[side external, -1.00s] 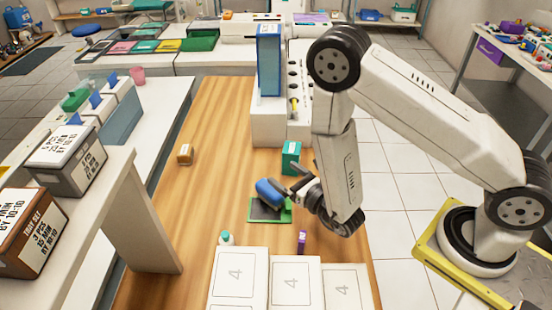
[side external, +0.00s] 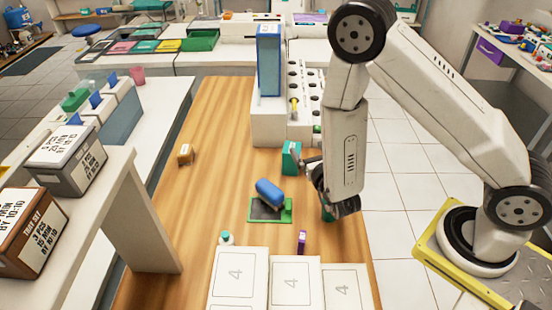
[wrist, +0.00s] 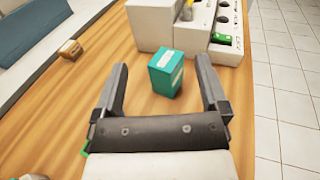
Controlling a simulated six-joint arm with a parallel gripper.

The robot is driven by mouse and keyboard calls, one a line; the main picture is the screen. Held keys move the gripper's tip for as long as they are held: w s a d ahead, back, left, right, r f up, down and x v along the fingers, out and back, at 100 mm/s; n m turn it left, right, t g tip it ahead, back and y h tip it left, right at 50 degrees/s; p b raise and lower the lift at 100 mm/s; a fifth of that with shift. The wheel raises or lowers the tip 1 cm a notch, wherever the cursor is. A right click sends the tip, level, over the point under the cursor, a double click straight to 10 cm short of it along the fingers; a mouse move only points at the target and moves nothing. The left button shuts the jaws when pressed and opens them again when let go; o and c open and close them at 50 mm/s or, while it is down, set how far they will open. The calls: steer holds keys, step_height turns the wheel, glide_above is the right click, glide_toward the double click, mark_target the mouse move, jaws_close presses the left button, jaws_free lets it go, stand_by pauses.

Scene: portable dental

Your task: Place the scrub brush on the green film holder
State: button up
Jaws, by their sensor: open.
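The blue scrub brush (side external: 269,193) lies on the green film holder (side external: 284,216), over its dark panel, slightly tilted in the picture. My gripper (side external: 309,171) is to the right of the brush and apart from it. In the wrist view my gripper (wrist: 161,80) is open, with nothing held between its fingers. Only a sliver of green shows at the lower left of the wrist view; the brush is not seen there.
A teal box (side external: 291,157) stands just behind the holder, and also shows beyond my fingers in the wrist view (wrist: 166,73). A small brown box (side external: 185,153) is at left. White numbered boxes (side external: 291,284), a purple item (side external: 302,241) and a teal-capped bottle (side external: 226,238) stand in front.

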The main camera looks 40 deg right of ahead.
steer(key=s+d+r+m+g+h, duration=0.3)
steer(key=s+d+m+g+h, duration=0.3)
steer(key=s+d+m+g, duration=0.5)
steer(key=s+a+f+m+g+y, duration=0.1)
steer(key=s+a+m+g+y, duration=0.6)
steer(key=m, duration=0.6)
steer(key=w+a+r+m+t+y, duration=0.4)
steer(key=w+a+m+t+y, duration=0.1)
steer(key=w+m+y, duration=0.1)
steer(key=shift+w+m, duration=0.5)
steer(key=shift+m, duration=0.1)
